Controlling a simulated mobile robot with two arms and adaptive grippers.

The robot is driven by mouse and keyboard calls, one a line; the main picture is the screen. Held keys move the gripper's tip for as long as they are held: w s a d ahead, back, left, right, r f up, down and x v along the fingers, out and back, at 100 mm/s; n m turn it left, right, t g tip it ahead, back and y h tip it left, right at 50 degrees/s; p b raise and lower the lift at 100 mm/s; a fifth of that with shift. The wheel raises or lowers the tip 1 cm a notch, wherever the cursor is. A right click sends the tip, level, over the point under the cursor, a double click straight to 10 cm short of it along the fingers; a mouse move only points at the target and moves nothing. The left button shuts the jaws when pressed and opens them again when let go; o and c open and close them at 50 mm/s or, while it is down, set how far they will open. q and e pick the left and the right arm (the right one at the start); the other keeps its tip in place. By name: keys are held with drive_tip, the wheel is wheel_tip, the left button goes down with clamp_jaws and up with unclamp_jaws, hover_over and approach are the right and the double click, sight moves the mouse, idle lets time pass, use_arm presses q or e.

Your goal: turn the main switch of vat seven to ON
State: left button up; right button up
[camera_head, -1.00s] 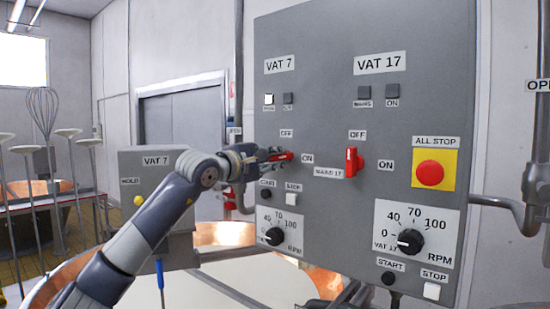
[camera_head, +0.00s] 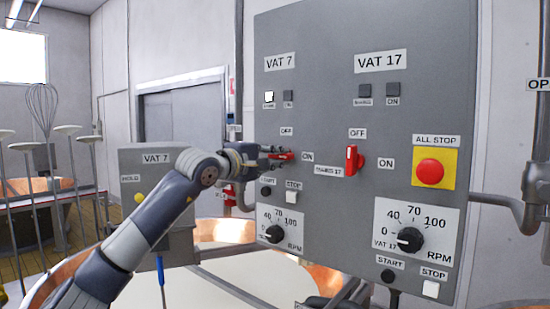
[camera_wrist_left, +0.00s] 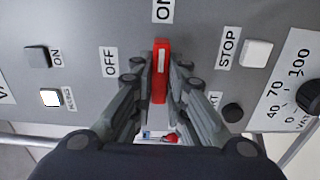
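The vat 7 main switch is a red handle (camera_head: 283,156) on the grey panel, under the VAT 7 label (camera_head: 280,62). It lies level, pointing at its ON label (camera_head: 307,157); the OFF label (camera_head: 287,132) is above it. In the left wrist view the red handle (camera_wrist_left: 161,72) points at ON, with OFF to its side. My left gripper (camera_head: 272,156) is at the handle. In the wrist view its fingers (camera_wrist_left: 160,75) stand open on both sides of the handle, with narrow gaps. My right gripper is not in view.
The vat 7 mains lamp (camera_head: 269,97) is lit white. To the right are the red vat 17 switch (camera_head: 351,160), upright, and the red ALL STOP button (camera_head: 430,172). Below are the vat 7 stop button (camera_head: 291,197) and RPM dial (camera_head: 275,234). A VAT 7 box (camera_head: 157,190) stands behind my arm.

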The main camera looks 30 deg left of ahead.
use_arm(q)
drive_tip(key=o, duration=0.4)
drive_tip(key=shift+f, duration=0.15)
drive_tip(key=shift+c, duration=0.2)
drive_tip(key=shift+d, duration=0.1)
drive_tip(key=shift+s, duration=0.1)
drive_tip(key=s, duration=1.2)
drive_tip(key=shift+a, duration=0.45)
